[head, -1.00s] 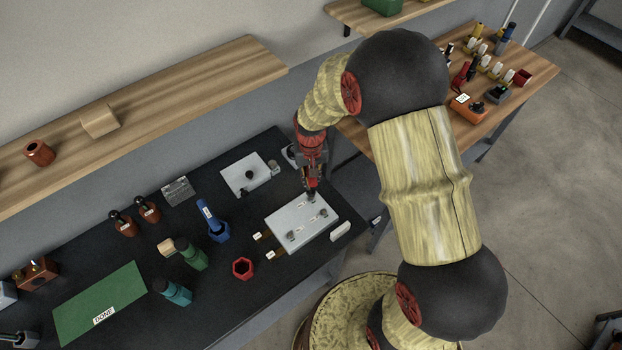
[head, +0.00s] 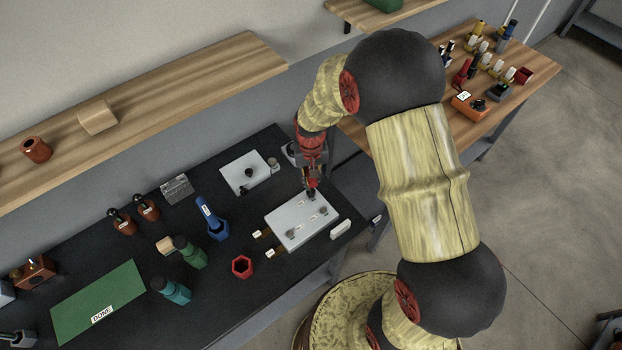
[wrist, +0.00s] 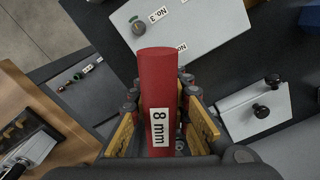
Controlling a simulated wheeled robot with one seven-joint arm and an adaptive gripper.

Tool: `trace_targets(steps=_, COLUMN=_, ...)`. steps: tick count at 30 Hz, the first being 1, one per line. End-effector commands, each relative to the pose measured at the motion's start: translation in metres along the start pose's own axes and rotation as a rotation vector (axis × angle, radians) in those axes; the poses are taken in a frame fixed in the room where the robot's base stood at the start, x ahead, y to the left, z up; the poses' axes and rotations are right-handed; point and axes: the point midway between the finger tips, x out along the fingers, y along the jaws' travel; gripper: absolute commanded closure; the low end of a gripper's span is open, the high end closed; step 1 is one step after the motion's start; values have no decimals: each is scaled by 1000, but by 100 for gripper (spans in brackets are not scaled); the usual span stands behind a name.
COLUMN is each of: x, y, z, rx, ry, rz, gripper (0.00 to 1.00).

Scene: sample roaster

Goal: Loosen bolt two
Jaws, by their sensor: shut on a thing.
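My gripper (head: 311,178) is shut on a red cylindrical tool labelled "8 mm" (wrist: 157,75), which stands between the fingers in the wrist view. In the head view, the gripper is over the upper right corner of a pale grey plate (head: 293,222), and the tool's lower end is at or just above a bolt there. I cannot tell whether it is seated on it. The plate also shows in the wrist view (wrist: 205,22), with a bolt (wrist: 137,24) beside a "No. 3" label. A second label near the tool is partly hidden, its number unreadable. The bolt under the tool is hidden.
A second pale plate with black knobs (head: 238,182) lies behind the first. A shelf (head: 190,85) overhangs behind.

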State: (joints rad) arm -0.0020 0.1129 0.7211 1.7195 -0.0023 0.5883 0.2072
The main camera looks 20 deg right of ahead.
Motion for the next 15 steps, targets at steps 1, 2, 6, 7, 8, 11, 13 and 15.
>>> trace_targets(steps=1, x=2, y=0, z=0, rx=0, ry=1, rz=0, gripper=100)
trace_targets(steps=2, x=2, y=0, z=0, rx=0, ry=1, rz=0, gripper=100)
trace_targets(steps=6, x=5, y=0, z=0, rx=0, ry=0, rz=0, gripper=100)
trace_targets(steps=7, x=6, y=0, z=0, rx=0, ry=0, rz=0, gripper=100)
trace_targets(steps=8, x=7, y=0, z=0, rx=0, ry=0, rz=0, gripper=100)
trace_targets(steps=11, x=9, y=0, z=0, rx=0, ry=0, rz=0, gripper=100)
trace_targets(steps=13, x=11, y=0, z=0, rx=0, ry=0, rz=0, gripper=100)
trace_targets(steps=15, x=12, y=0, z=0, rx=0, ry=0, rz=0, gripper=100)
